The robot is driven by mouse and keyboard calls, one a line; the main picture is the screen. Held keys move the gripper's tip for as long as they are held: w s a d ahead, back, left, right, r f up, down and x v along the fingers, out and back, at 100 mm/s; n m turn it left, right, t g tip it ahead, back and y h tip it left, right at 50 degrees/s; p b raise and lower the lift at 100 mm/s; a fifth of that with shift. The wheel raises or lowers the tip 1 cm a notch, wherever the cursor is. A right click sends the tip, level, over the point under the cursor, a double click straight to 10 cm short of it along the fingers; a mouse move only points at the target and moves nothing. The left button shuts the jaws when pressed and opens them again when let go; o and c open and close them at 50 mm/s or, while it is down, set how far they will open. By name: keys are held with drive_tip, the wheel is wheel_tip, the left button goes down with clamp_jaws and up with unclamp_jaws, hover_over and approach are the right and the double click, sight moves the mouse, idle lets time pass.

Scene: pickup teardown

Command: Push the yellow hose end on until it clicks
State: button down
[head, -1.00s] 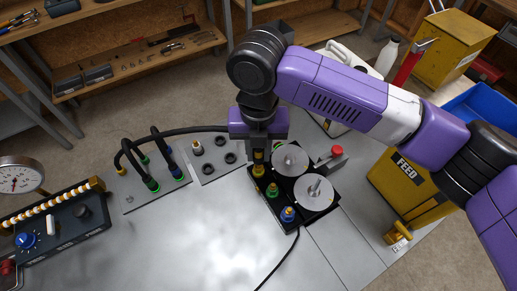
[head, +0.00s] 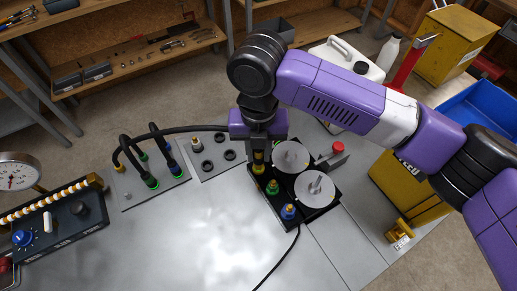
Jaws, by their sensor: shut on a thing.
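My gripper (head: 258,146) points down over the back-left corner of the black block (head: 262,210) with two round silver discs. It is shut on the yellow hose end (head: 258,158), which is mostly hidden by the fingers. The yellow-marked port (head: 258,169) is directly below, and hose end and port line up. Whether they are fully joined cannot be told. The black hose (head: 185,129) runs left from my gripper to the grey plate. A green port (head: 272,188) and a blue port (head: 288,211) are in the same row on the block, with no hose on them.
A grey plate (head: 128,202) at left holds other hoses with green-ringed ends. A plate with black rings (head: 206,167) is beside it. A red-knobbed lever (head: 337,148) stands right of the block.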

drive_tip(key=shift+f, duration=0.5)
idle(1.2)
drive_tip(key=c, duration=1.1)
unclamp_jaws()
wheel_tip(320, 180, up, 8)
drive_tip(key=shift+f+b, duration=0.1)
drive_tip(key=shift+b, duration=0.8)
